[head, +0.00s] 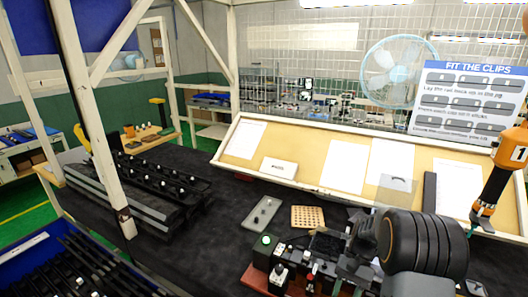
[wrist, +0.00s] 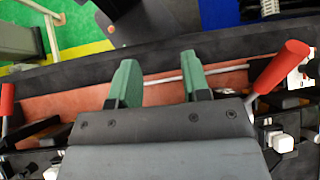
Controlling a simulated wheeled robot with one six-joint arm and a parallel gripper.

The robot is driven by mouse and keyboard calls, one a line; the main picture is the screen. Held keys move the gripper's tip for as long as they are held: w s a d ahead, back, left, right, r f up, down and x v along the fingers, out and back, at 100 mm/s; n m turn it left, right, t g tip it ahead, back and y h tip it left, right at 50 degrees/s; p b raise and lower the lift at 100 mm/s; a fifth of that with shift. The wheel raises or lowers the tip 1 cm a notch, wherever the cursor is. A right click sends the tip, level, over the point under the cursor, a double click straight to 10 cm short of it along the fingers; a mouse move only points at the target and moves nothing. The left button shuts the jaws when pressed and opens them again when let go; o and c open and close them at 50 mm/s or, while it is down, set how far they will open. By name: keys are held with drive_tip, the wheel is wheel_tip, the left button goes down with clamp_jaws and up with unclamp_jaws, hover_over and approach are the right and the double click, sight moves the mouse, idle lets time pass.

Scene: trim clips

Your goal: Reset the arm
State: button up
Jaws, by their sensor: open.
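My gripper (wrist: 160,82) shows in the wrist view with its two green-tipped fingers spread apart and nothing between them. It is above a reddish-brown jig base (wrist: 225,84), and I cannot tell how high. A clamp with a red handle (wrist: 280,67) stands right of the fingers, and another red handle (wrist: 7,101) is at the left edge. In the head view my dark arm fills the lower right and hides much of the jig (head: 256,279). The fingers are not clear in that view.
A green-lit button box (head: 266,241) stands at the jig's left end. Behind are a grey tray (head: 262,213) and a peg board (head: 307,217). A rail rack (head: 160,185) and blue bin (head: 40,255) are left. An orange driver (head: 511,148) hangs right. Dark bench lies clear mid-left.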

drive_tip(key=s+a+r+n+t+h+b, duration=0.4)
drive_tip(key=s+r+t, duration=0.4)
drive_tip(key=r+t, duration=0.4)
drive_tip(key=shift+s+a+n+h, duration=0.3)
drive_tip(key=shift+a+n+h, duration=0.3)
drive_tip(key=shift+a, duration=0.4)
drive_tip(key=shift+f, duration=0.1)
